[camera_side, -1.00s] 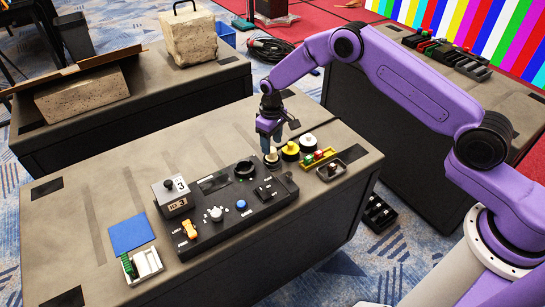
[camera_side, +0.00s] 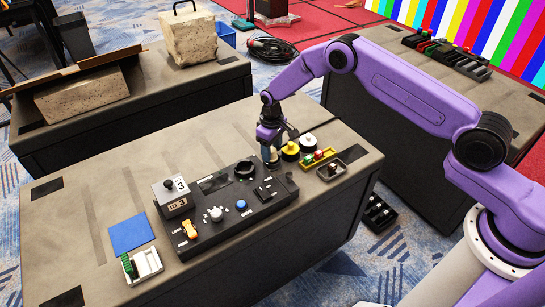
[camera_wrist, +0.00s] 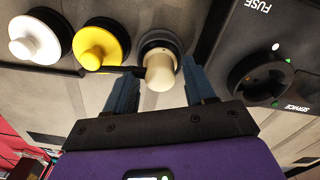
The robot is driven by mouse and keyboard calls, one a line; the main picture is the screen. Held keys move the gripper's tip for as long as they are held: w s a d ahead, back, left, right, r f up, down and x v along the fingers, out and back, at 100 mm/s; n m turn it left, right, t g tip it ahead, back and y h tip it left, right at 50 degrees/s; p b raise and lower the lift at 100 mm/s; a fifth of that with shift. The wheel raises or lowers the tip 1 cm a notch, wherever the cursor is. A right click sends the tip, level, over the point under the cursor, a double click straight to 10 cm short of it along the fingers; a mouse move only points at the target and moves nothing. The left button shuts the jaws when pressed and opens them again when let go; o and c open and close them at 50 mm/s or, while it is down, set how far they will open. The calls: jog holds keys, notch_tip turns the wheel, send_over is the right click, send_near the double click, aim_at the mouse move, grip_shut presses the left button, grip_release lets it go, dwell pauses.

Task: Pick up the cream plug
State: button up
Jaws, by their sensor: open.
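The cream plug (camera_wrist: 160,72) stands in a dark round holder (camera_wrist: 158,40) on the table, in the middle of the wrist view. My gripper (camera_wrist: 158,80) is open, with one blue finger on each side of the plug's near end. I cannot tell whether the fingers touch it. In the side view my gripper (camera_side: 271,160) is low over the table beside the black control panel, and its fingers mostly hide the plug.
A yellow plug (camera_wrist: 100,46) and a white plug (camera_wrist: 36,40) stand in a row beside the cream one. The black panel (camera_wrist: 262,75) with a round service socket is close on the other side. A yellow tray (camera_side: 318,159) and a dark tray (camera_side: 331,171) sit nearby.

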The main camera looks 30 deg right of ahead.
aim_at(272, 149)
jog(key=c, duration=0.7)
jog(key=shift+r, duration=2.75)
jog(key=shift+c, duration=0.2)
